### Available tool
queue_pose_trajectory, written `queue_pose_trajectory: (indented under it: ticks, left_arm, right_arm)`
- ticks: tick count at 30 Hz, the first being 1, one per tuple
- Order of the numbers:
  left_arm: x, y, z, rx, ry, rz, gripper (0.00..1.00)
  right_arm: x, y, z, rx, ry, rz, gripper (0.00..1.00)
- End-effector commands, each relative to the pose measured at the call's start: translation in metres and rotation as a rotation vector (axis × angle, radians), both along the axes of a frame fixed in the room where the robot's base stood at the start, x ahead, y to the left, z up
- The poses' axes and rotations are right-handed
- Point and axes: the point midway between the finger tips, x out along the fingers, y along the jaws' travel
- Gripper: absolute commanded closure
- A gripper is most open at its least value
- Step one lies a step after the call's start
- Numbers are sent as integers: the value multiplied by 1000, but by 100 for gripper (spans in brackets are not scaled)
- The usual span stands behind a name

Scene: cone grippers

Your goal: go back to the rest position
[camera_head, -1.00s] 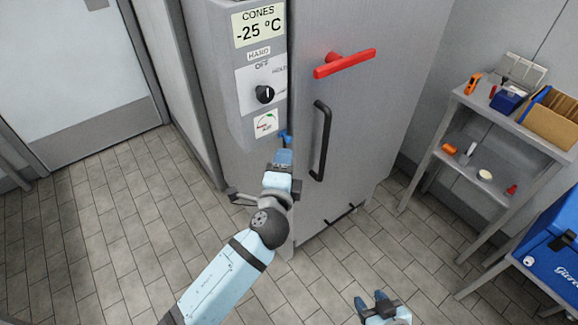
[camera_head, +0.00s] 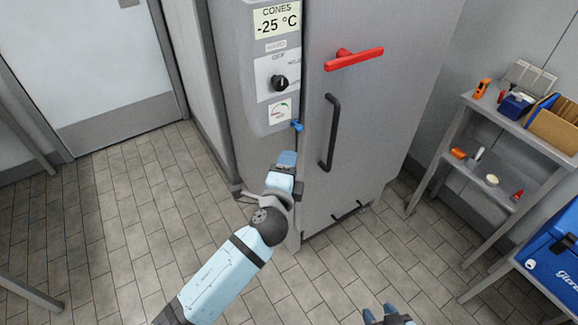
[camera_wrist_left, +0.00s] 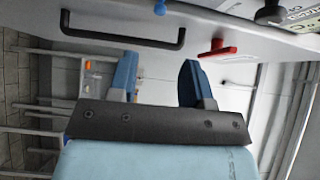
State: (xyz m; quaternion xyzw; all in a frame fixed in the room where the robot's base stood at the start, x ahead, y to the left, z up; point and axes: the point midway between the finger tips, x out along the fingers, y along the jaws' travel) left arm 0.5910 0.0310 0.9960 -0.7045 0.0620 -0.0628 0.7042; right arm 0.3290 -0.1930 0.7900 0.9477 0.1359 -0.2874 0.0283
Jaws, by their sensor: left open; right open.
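My left gripper (camera_head: 287,160) is open and empty in front of the grey cabinet's (camera_head: 350,120) front left edge, below a small blue lever (camera_head: 297,125) and apart from it. In the left wrist view its two blue fingers (camera_wrist_left: 160,75) stand wide apart with nothing between them. My right gripper (camera_head: 384,313) is open and only partly in view at the bottom edge, over the floor. Its fingertips show, and nothing is seen between them.
The cabinet has a black knob (camera_head: 279,83), a red handle (camera_head: 354,59) and a black door handle (camera_head: 330,132). At the right stand a shelf (camera_head: 530,132) with tools and a blue cooler box (camera_head: 555,250). Tiled floor (camera_head: 120,220) is clear at the left.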

Motion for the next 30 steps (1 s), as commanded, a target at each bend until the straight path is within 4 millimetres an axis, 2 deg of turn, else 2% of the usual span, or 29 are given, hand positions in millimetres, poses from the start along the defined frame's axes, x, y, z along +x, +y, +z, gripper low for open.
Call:
queue_pose_trajectory:
  ticks: [10,14,17,21,27,30]
  left_arm:
    - [-2,2,-2,-14,14,0,55]
    - [-22,18,-21,-139,122,6,55]
    - [-55,42,-48,-338,276,28,55]
    - [-121,83,-84,-691,504,107,55]
    - [-211,135,-107,-1132,711,264,55]
    - [-242,152,-110,-1274,759,326,55]
  right_arm:
    - [0,0,2,0,0,0,55]
    - [0,0,15,0,0,0,55]
    - [0,-1,32,-3,-1,-1,55]
    - [1,-3,59,-5,-6,-3,55]
    - [0,-5,86,-8,-11,-5,55]
    - [0,-5,92,-9,-13,-6,55]
